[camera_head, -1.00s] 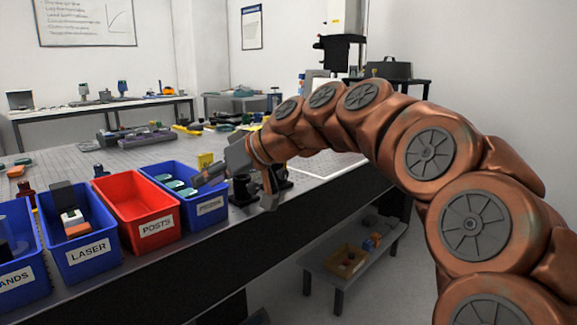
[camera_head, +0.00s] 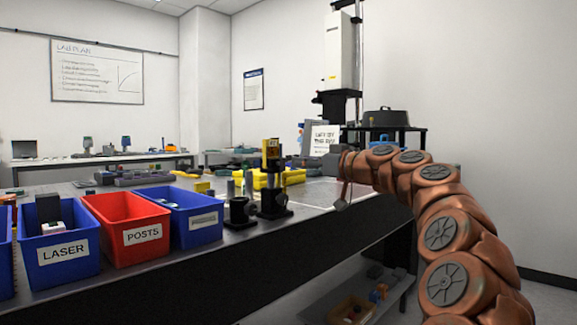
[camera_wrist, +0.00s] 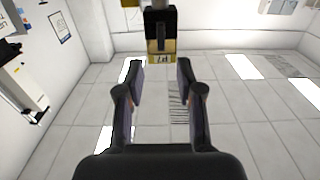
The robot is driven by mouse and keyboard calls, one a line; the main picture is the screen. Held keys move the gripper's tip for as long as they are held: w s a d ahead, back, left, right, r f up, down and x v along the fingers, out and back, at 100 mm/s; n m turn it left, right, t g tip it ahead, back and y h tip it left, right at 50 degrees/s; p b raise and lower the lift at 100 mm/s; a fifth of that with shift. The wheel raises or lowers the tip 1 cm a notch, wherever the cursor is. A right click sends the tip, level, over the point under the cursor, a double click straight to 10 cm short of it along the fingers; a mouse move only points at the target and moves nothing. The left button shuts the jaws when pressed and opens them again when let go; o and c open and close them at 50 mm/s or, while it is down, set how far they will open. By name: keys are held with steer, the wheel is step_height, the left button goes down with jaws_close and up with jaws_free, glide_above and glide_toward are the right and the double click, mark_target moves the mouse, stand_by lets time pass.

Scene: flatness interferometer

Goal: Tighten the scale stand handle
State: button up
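A small black stand (camera_head: 273,183) with a yellow-and-black top part stands near the table's front edge in the head view. In the wrist view, which looks upside down, a black block with a yellow label (camera_wrist: 160,38) shows beyond and between the fingertips. My gripper (camera_wrist: 160,75) is open, its two fingers apart with nothing between them. In the head view my arm's end is right of the black stand, apart from it; the fingers are not clear there.
A red POSTS bin (camera_head: 126,228) and a blue LASER bin (camera_head: 58,258) line the table's front edge at left. A short black post holder (camera_head: 239,212) is beside the stand. A tall white instrument (camera_head: 340,55) rises at the back. The floor at right is open.

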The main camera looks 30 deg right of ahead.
mark_target(285, 160)
steer(key=shift+x, duration=3)
steer(key=shift+a, duration=0.1)
steer(key=shift+c, duration=0.4)
steer(key=shift+f, duration=0.1)
jaws_close()
